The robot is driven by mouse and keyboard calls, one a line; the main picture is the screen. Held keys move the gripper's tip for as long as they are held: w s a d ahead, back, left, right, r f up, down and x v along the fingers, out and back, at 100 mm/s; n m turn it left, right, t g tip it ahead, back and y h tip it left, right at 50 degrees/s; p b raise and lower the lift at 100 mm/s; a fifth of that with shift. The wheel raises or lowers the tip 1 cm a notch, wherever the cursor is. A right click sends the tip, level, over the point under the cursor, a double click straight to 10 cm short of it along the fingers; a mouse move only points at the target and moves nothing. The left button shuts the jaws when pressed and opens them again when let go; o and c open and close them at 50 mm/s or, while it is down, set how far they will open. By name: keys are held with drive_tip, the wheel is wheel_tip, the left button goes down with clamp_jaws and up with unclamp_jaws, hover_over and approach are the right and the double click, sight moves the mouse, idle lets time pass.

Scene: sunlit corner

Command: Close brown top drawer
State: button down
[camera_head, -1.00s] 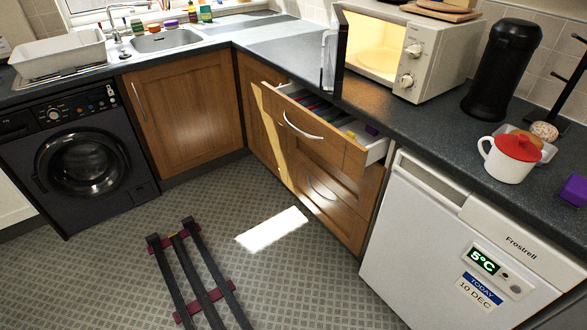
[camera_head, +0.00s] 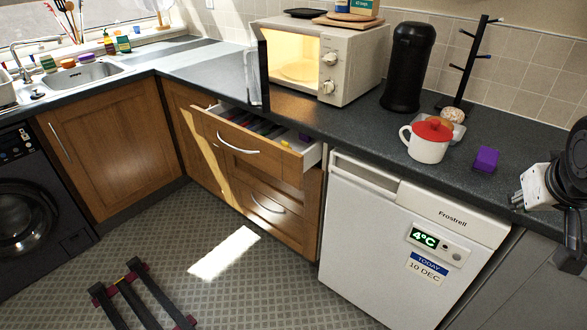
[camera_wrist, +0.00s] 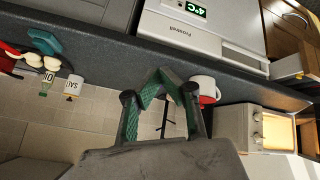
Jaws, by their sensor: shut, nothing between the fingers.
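The brown top drawer (camera_head: 250,147) is pulled open beneath the counter, left of the white fridge. It has a wooden front, a pale curved handle (camera_head: 238,143) and coloured items inside. In the wrist view, which looks turned over, part of the drawer (camera_wrist: 291,68) shows at the right edge. My gripper (camera_wrist: 162,74) is shut and empty, with its green-padded fingers meeting at the tips. In the head view my arm's end is at the far right edge, over the counter and well away from the drawer.
The microwave (camera_head: 353,69) stands with its door open above the drawer. A red-topped white mug (camera_head: 427,146), a purple block (camera_head: 485,160) and a black cylinder (camera_head: 406,66) stand on the counter. The fridge (camera_head: 389,235) is right of the drawer. Floor before the drawer is clear.

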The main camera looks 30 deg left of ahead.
drive_tip(key=w+a+n+t+b, duration=0.1)
drive_tip(key=w+a+n, duration=0.2)
drive_tip(key=w+a, duration=0.75)
drive_tip(key=w+a+n+t+b, duration=0.1)
drive_tip(key=w+a+n, duration=0.2)
drive_tip(key=w+a, duration=0.75)
drive_tip(key=n+t+h+b, duration=0.2)
drive_tip(key=n+t, duration=0.6)
drive_tip(key=n, duration=1.6)
approach(288, 168)
drive_tip(key=w+b, duration=0.1)
drive_tip(key=w, duration=0.1)
drive_tip(key=w+d, duration=0.1)
drive_tip(key=w, duration=0.2)
drive_tip(key=w+b, duration=0.1)
drive_tip(key=w, duration=0.1)
drive_tip(key=shift+w+d+b, duration=0.15)
drive_tip(key=shift+w+b, duration=0.1)
drive_tip(key=shift+b, duration=0.1)
drive_tip(key=shift+w, duration=0.1)
